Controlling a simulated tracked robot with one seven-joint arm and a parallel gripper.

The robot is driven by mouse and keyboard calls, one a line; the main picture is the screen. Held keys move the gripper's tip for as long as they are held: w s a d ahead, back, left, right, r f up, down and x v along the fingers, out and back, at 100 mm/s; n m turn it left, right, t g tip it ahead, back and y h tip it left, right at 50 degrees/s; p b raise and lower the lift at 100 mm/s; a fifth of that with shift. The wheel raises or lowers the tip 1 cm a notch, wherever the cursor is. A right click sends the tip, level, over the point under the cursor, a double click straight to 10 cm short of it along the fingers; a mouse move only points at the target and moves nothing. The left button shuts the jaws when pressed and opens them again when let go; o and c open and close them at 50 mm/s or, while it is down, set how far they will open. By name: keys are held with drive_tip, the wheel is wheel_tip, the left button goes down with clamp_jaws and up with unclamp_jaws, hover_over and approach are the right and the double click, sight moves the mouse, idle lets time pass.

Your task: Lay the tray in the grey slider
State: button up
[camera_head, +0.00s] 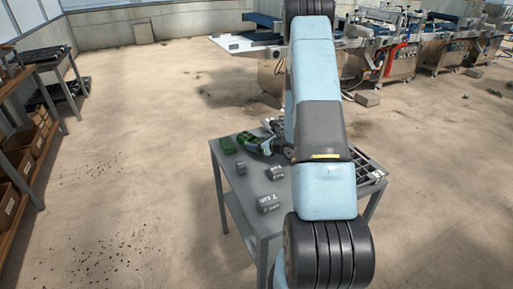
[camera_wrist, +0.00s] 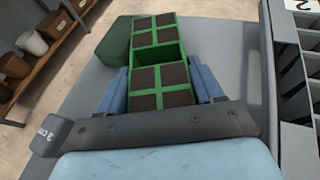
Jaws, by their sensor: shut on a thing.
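The tray (camera_wrist: 145,75) is green with two rows of square cells. My gripper (camera_wrist: 160,88) is shut on the tray, with a blue finger on each long side. In the head view my gripper (camera_head: 262,146) is low over the grey table, and the tray there is small and partly hidden. I cannot tell whether the tray touches the tabletop. I cannot clearly make out the grey slider; my arm covers part of the table.
The grey table (camera_head: 232,190) carries a dark green block (camera_head: 228,144) and grey labelled blocks (camera_head: 268,203). A slotted rack (camera_wrist: 290,75) stands at the right. Shelves with boxes (camera_head: 22,165) are at the left, and machines (camera_head: 400,50) stand behind.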

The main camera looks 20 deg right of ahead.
drive_tip(key=shift+f, duration=0.8)
drive_tip(key=o, duration=1.2)
drive_tip(key=shift+o, duration=0.2)
